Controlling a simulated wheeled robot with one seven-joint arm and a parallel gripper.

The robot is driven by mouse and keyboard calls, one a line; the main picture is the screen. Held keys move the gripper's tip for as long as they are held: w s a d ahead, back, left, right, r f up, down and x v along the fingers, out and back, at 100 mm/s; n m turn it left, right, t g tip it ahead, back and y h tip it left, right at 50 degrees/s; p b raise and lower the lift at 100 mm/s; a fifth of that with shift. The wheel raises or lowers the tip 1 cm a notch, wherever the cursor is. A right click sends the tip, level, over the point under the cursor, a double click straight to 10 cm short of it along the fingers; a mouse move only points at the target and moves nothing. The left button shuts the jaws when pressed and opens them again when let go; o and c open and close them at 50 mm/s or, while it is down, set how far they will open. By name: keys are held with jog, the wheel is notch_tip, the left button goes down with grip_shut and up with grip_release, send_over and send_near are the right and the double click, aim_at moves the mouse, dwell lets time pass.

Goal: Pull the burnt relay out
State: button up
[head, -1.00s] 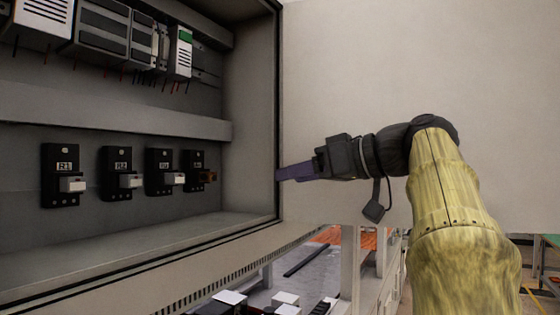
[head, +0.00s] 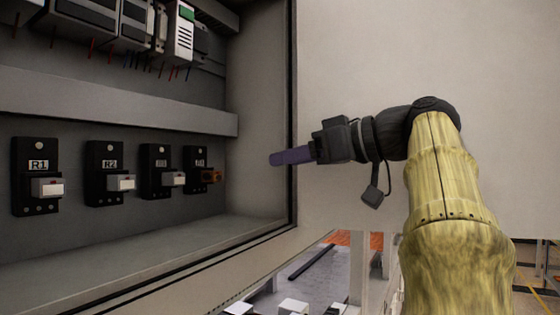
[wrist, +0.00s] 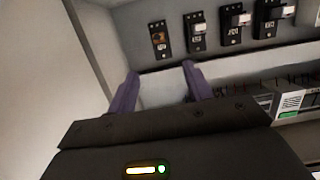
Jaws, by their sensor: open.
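In the wrist view the burnt relay (wrist: 158,38) shows at the top left of the row. My gripper (head: 273,159), with purple fingers, is at the cabinet's right edge, to the right of the burnt relay and apart from it. In the wrist view my gripper (wrist: 160,78) is open, with nothing between its fingers.
Several sockets with pale relays, such as R1 (head: 47,187) and R2 (head: 121,183), stand left of the burnt one. A grey ledge (head: 110,112) runs above them, with wired modules (head: 181,35) higher up. The cabinet's side wall (head: 262,110) is close to my fingers.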

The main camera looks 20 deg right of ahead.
aim_at(218, 176)
jog(key=p+x, duration=0.4)
jog(key=x, duration=1.2)
jog(key=shift+w+p, duration=0.3)
jog(key=shift+w+a+f, duration=0.25)
jog(key=shift+w, duration=0.35)
jog(key=shift+s+d, duration=0.15)
jog(key=shift+s, duration=0.05)
grip_shut()
jog(key=shift+f+b+v, duration=0.15)
jog(key=shift+b+v, duration=0.2)
jog(key=shift+v, duration=0.35)
jog(key=shift+f+b+v, duration=0.1)
jog(key=shift+b+v, duration=0.25)
jog(key=shift+v, duration=0.3)
jog(key=shift+f+b+v, duration=0.1)
jog(key=shift+b+v, duration=0.3)
jog(key=shift+v, duration=0.45)
jog(key=shift+f+b+v, duration=0.15)
jog(key=shift+b+v, duration=0.25)
jog(key=shift+v, duration=0.45)
jog(key=shift+s, duration=0.1)
